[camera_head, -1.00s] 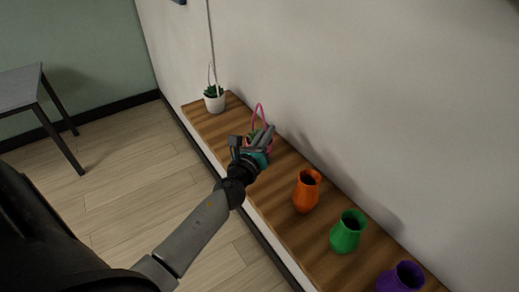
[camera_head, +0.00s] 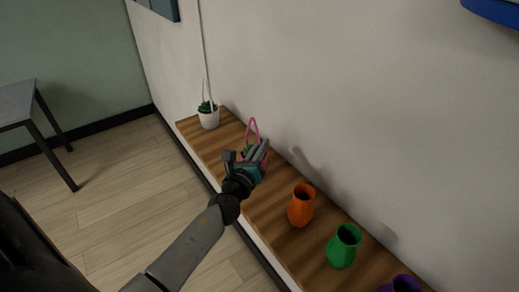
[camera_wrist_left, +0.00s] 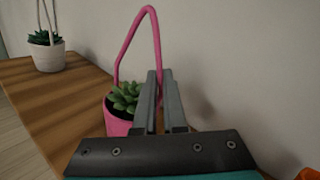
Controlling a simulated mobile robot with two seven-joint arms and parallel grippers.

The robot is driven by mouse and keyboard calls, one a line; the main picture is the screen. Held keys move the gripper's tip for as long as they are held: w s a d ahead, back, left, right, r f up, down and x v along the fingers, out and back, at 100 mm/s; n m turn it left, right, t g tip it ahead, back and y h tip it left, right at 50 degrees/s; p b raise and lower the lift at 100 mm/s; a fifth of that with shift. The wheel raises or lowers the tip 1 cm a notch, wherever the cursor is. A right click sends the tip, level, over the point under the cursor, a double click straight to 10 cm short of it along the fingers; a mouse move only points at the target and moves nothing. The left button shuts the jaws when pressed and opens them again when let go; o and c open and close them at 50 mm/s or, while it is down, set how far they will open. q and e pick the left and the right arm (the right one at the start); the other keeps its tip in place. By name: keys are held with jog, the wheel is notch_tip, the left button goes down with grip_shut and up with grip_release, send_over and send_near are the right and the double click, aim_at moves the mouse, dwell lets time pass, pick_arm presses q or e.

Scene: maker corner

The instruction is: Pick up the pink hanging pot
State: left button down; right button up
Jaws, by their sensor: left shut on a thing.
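The pink hanging pot (camera_wrist_left: 117,124) holds a green succulent and has a tall pink loop handle (camera_wrist_left: 156,40). In the left wrist view it is just beyond and left of my left gripper (camera_wrist_left: 159,90), whose fingers are close together at one side of the handle. The fingers are shut on the handle. In the head view the left gripper (camera_head: 254,152) covers most of the pot, and the pink handle (camera_head: 253,126) rises behind it. I cannot tell whether the pot touches the shelf. My right gripper is not in view.
A wooden shelf (camera_head: 268,207) runs along the wall. An orange vase (camera_head: 301,207), a green vase (camera_head: 343,247) and a purple vase (camera_head: 401,284) stand nearer on it. A white hanging pot (camera_head: 208,117) stands at the far end. A grey table (camera_head: 17,101) is at left.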

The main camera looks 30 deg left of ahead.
pick_arm(q)
notch_tip(320, 180, up, 9)
jog(key=p, duration=0.6)
jog(key=shift+r+p, duration=0.2)
jog(key=shift+p, duration=0.1)
notch_tip(320, 180, up, 10)
jog(key=p, duration=0.3)
jog(key=shift+r, duration=0.1)
